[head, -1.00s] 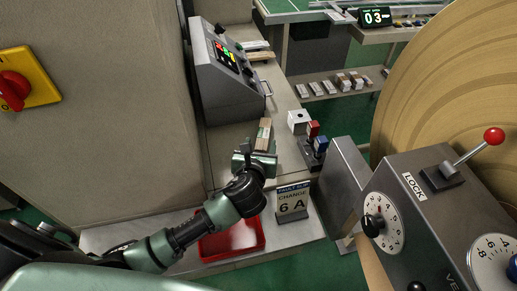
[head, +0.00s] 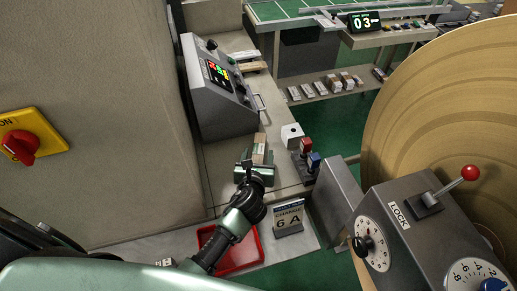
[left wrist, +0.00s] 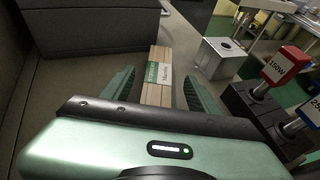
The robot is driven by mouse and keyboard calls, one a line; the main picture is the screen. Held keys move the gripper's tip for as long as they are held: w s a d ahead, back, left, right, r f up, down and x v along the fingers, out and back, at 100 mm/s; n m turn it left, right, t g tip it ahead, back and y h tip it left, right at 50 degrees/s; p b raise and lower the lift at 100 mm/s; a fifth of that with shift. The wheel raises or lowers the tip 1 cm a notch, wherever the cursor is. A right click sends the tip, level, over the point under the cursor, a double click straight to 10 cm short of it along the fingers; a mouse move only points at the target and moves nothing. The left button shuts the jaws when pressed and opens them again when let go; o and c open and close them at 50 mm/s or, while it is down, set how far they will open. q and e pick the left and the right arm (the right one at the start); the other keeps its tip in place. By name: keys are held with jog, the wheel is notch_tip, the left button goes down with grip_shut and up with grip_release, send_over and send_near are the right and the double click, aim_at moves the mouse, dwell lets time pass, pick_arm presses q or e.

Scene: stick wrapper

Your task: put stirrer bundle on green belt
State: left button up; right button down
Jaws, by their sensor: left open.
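The stirrer bundle (head: 260,149) is a small stack of pale wooden sticks with a green and white label. It is on the grey bench in front of the control box. In the left wrist view the bundle (left wrist: 158,68) shows between the two green fingers. My left gripper (head: 258,160) is open, with a finger on each side of the bundle and a visible gap at each. The near end of the bundle is hidden by the gripper body. A green belt surface (head: 285,10) with white lines shows at the top of the head view. My right gripper is not in view.
The control box (head: 215,85) stands behind the bundle. A white block (head: 291,134) and red and blue handled stamps (head: 306,146) are close to its right. A large brown reel (head: 440,110) fills the right.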

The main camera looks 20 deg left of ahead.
aim_at(259, 149)
pick_arm(q)
jog(key=x, duration=0.4)
jog(key=shift+w+a+f, duration=0.15)
jog(key=shift+w+f, duration=0.1)
jog(key=shift+s+r, duration=0.1)
jog(key=shift+c, duration=1.2)
jog(key=c, duration=1)
grip_shut()
jog(key=shift+r, duration=0.1)
